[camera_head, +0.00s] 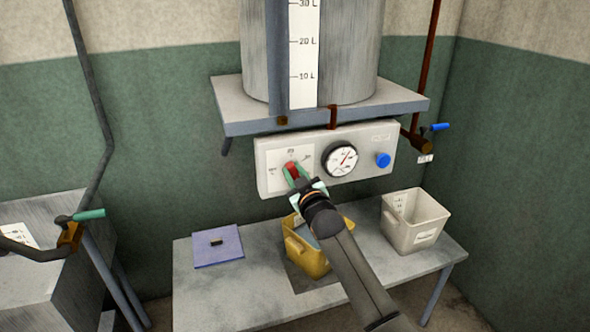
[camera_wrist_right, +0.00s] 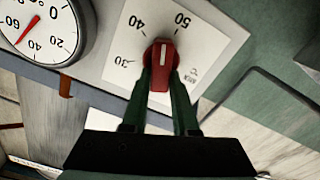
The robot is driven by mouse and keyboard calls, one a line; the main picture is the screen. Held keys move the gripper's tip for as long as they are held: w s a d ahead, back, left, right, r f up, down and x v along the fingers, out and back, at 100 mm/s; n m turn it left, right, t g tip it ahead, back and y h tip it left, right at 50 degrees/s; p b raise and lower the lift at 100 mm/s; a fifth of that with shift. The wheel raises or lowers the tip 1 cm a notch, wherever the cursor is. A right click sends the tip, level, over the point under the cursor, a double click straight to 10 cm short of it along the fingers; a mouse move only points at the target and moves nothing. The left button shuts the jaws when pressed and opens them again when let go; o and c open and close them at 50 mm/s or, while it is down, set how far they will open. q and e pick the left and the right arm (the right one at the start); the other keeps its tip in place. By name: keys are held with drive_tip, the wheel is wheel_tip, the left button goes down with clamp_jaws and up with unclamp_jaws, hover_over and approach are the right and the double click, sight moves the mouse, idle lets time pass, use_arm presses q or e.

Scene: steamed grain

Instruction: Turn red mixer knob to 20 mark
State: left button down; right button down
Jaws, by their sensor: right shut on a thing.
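The red mixer knob (camera_head: 292,170) is on the left of the pale control panel (camera_head: 268,182), under the tank shelf. In the right wrist view the red knob (camera_wrist_right: 161,60) has a white line pointing up, between the 40 and 50 marks of its white dial plate (camera_wrist_right: 120,72). The marks 30, 40 and 50 can be read; I see no 20 mark. My right gripper (camera_head: 300,178) is shut on the knob, its green fingers (camera_wrist_right: 160,82) on either side of it. My left gripper is not in view.
A round gauge (camera_head: 340,158) and a blue knob (camera_head: 383,160) are to the right on the panel. Below, a table (camera_head: 200,290) holds a blue board (camera_head: 217,252), a yellow bin (camera_head: 305,255) behind my arm, and a white bin (camera_head: 415,225). A green-handled valve (camera_head: 88,214) is at left.

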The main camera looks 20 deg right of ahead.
drive_tip(key=n, duration=0.3)
drive_tip(key=shift+a+f+n, duration=0.15)
drive_tip(key=shift+a+n, duration=0.1)
drive_tip(key=shift+n, duration=0.15)
drive_tip(key=shift+d+f+n+p, duration=0.2)
drive_tip(key=shift+f+n+p, duration=0.35)
drive_tip(key=shift+n, duration=4.1)
drive_tip(key=shift+d+f+n+p, duration=0.25)
drive_tip(key=shift+n+p, duration=0.55)
drive_tip(key=shift+n, duration=3.8)
drive_tip(key=shift+d+f+n+p, duration=0.1)
drive_tip(key=shift+f+n+p, duration=0.5)
drive_tip(key=shift+n, duration=4.05)
drive_tip(key=shift+r, duration=0.1)
drive_tip(key=c, duration=0.7)
unclamp_jaws()
